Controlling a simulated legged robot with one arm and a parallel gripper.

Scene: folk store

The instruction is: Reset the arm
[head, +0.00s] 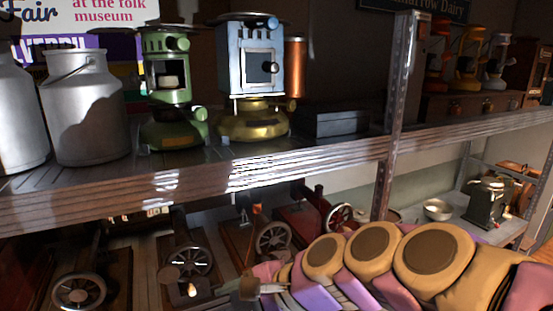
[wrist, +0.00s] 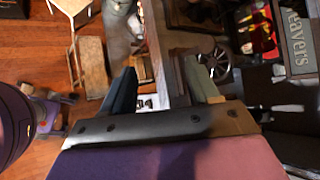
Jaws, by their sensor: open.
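My arm (head: 435,250), tan and purple, comes in from the lower right of the head view and reaches left below the shelf board. My gripper (head: 252,287) is at its left end, small and partly lost among the shelf items. In the wrist view my gripper (wrist: 162,88) shows two separated dark fingers with nothing held between them. A wooden post or edge shows beyond the gap.
The shelf board (head: 250,172) holds milk cans (head: 85,110), a green stove (head: 170,90), a blue stove (head: 250,65) and a dark box (head: 335,121). A metal upright (head: 397,110) stands close above my arm. Wheeled models (head: 190,262) crowd the lower level. Wooden floor (wrist: 30,55) shows left in the wrist view.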

